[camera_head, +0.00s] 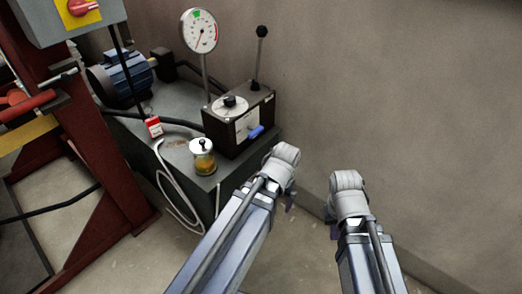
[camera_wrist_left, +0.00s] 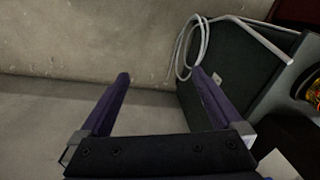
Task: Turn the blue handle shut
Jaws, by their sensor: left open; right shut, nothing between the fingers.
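The blue handle (camera_head: 256,132) is a small lever on the front of a black control box (camera_head: 222,135) in the head view. My left gripper (camera_wrist_left: 160,76) is open and empty in the left wrist view, its dark purple fingers apart over the floor. In the head view it is mostly hidden behind its wrist, right of and below the handle, not touching it. My right gripper (camera_head: 331,214) is shut and empty, farther right near the wall, with only a small part showing. The handle is not visible in the left wrist view.
The box stands on a dark grey tank (camera_head: 175,105) with a dial gauge (camera_head: 199,32), a blue motor (camera_head: 127,75) and a jar (camera_head: 202,157). A white hose (camera_head: 172,193) hangs at its front, also in the left wrist view (camera_wrist_left: 186,45). A red frame (camera_head: 105,150) stands left.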

